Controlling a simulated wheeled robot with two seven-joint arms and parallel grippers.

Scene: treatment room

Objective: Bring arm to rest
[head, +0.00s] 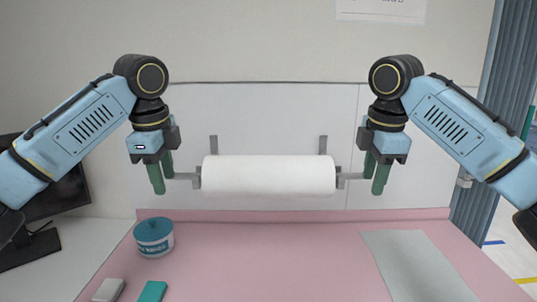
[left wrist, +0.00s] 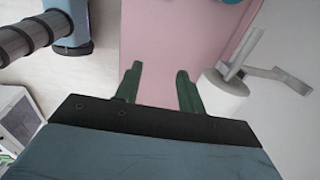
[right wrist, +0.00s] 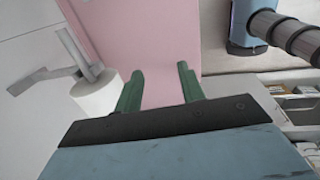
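My left gripper (head: 160,175) points down at the left end of a white paper roll (head: 268,175) on a wall-side holder. Its green fingers stand apart with nothing between them in the left wrist view (left wrist: 158,88). My right gripper (head: 377,175) points down at the right end of the roll. Its fingers are also apart and empty in the right wrist view (right wrist: 160,88). In the head view both grippers overlap the holder's end bars (head: 352,176); I cannot tell whether they touch.
Below is a pink padded surface (head: 290,262) with a blue-lidded tub (head: 154,237), a white block (head: 108,290), a teal block (head: 152,291) and a grey sheet (head: 420,265). A dark monitor (head: 62,200) stands at left, a blue curtain (head: 490,130) at right. The middle of the pink surface is clear.

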